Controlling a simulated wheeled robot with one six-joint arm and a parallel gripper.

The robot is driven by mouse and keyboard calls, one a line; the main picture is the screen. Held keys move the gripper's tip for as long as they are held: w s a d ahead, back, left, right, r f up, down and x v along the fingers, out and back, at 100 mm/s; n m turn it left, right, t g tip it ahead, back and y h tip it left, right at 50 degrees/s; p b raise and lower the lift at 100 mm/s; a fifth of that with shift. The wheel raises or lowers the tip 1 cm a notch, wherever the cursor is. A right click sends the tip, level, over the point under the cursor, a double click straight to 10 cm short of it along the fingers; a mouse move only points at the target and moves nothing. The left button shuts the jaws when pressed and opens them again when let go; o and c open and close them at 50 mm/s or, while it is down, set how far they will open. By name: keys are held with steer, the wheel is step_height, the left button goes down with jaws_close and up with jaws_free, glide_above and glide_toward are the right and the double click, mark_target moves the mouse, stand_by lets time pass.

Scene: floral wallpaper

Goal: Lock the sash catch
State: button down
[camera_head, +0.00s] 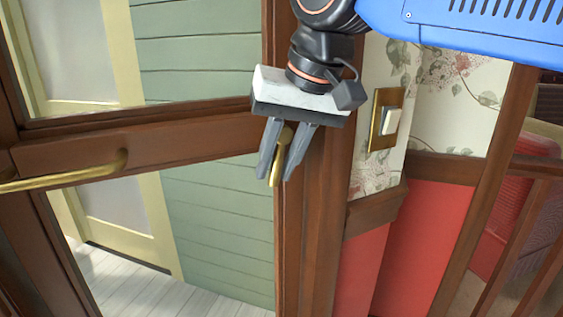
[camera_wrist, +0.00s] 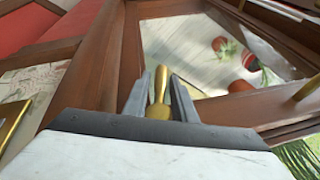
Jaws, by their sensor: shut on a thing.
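The sash catch (camera_head: 277,172) is a small brass lever at the meeting of the brown window sash and its frame. My gripper (camera_head: 279,170) reaches down over it in the head view, with one grey finger on each side. The fingers are shut on the brass lever, which hangs roughly straight down. In the wrist view the brass catch (camera_wrist: 160,86) stands between my two fingers (camera_wrist: 160,95). The catch's mount is mostly hidden by my gripper. The brown sash (camera_head: 190,142) with its glass panes fills the left side.
A brass handle (camera_head: 75,175) sticks out from the sash rail at left. A brass switch plate (camera_head: 383,120) is on the floral wall just right of my gripper. Brown railings stand at far right. Potted plants (camera_wrist: 238,88) show beyond the glass in the wrist view.

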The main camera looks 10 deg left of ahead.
mark_target(255, 137)
steer(key=g+y, duration=0.1)
steer(key=y, duration=0.1)
steer(key=s+a+r+m+g+y, duration=0.1)
steer(key=shift+a+g+y, duration=0.1)
steer(key=shift+g+y, duration=0.2)
steer(key=r+g+y, duration=0.1)
steer(key=y, duration=0.1)
steer(key=a+m+g+y, duration=0.1)
steer(key=g+y, duration=0.1)
steer(key=s+r+m+g+y, duration=0.1)
steer(key=y, duration=0.1)
steer(key=shift+s+a+r+y, duration=0.1)
steer(key=shift+a+r+y, duration=0.2)
steer(key=shift+y, duration=0.1)
steer(key=shift+s+r+m+g+y, duration=0.1)
steer(key=shift+r+m+g+y, duration=0.2)
steer(key=shift+y, duration=0.35)
steer(key=shift+r+m+g+y, duration=0.25)
steer(key=shift+g+y, duration=0.15)
steer(key=shift+y, duration=0.25)
steer(key=shift+r, duration=0.15)
steer(key=c, duration=1.6)
jaws_free()
steer(key=shift+v, duration=8.75)
